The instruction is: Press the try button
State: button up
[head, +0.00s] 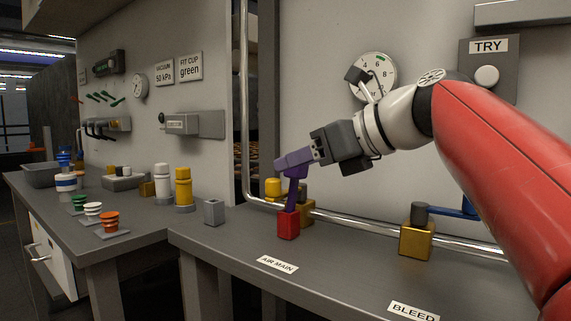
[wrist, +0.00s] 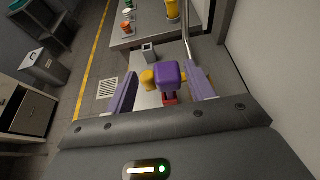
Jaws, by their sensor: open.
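The try button (head: 486,76) is a pale round button on a grey plate under a TRY sign (head: 488,46), upper right in the head view. It is well to the right of and above my gripper (head: 290,160), and out of the wrist view. My gripper is open, with purple fingers. In the wrist view (wrist: 161,72) the fingers stand either side of a purple lever handle (wrist: 168,78) on a red block. The lever (head: 293,192) and red block (head: 288,225) stand behind the AIR MAIN label (head: 277,263). I cannot tell whether the fingers touch the handle.
A dial gauge (head: 374,75) hangs left of the try plate, partly behind my arm. A brass valve with blue handle (head: 417,240) stands by the BLEED label (head: 413,311). A pipe (head: 350,220) runs along the wall. Cups and yellow and white cylinders stand on the left bench.

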aim_at(487, 76)
jog(key=k, duration=1)
